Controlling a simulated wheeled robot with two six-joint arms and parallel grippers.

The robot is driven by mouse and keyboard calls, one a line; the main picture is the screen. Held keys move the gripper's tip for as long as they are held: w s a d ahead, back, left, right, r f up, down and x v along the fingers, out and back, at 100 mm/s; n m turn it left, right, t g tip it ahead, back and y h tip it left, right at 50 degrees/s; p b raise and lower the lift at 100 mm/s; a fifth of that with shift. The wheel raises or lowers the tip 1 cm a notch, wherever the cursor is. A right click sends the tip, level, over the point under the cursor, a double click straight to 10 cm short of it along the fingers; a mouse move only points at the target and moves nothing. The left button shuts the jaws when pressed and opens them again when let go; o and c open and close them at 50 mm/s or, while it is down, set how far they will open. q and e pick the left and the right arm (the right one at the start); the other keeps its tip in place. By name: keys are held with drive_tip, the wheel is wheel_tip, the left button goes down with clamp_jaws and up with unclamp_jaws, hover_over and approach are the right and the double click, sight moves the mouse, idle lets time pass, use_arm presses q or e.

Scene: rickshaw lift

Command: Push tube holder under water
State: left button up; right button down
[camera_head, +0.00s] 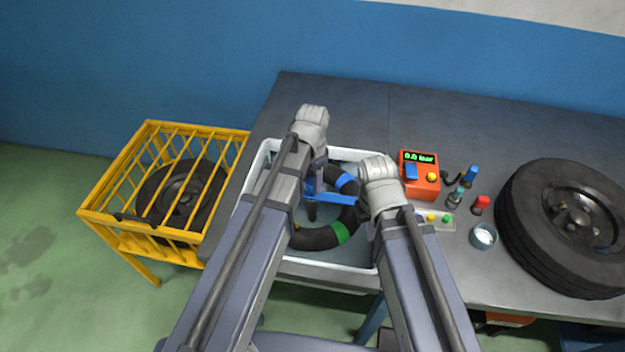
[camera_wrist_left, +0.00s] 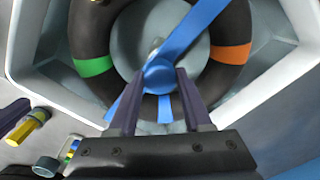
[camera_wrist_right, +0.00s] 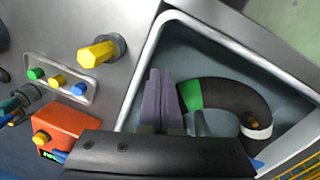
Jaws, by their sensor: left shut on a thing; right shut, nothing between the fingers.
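The tube holder is a blue bar (camera_head: 334,198) with a round hub; it lies across the black ring-shaped tube (camera_head: 317,238) in the white-rimmed basin (camera_head: 325,270). In the left wrist view the holder (camera_wrist_left: 193,30) runs from the upper right to its hub between my left fingers. My left gripper (camera_wrist_left: 161,82) is shut on the hub. The tube (camera_wrist_left: 88,28) has green and orange bands there. My right gripper (camera_wrist_right: 158,92) is shut and empty over the basin, close beside the tube's green band (camera_wrist_right: 192,95). I cannot tell how deep the tube sits in the water.
A yellow cage (camera_head: 150,128) with a wheel inside stands left of the table. On the table, right of the basin, are an orange pressure box (camera_head: 420,172), a button strip (camera_head: 435,219), small capped items, a round cup (camera_head: 483,236) and a large wheel (camera_head: 560,220).

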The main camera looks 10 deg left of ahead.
use_arm(q)
clamp_jaws()
idle(0.8)
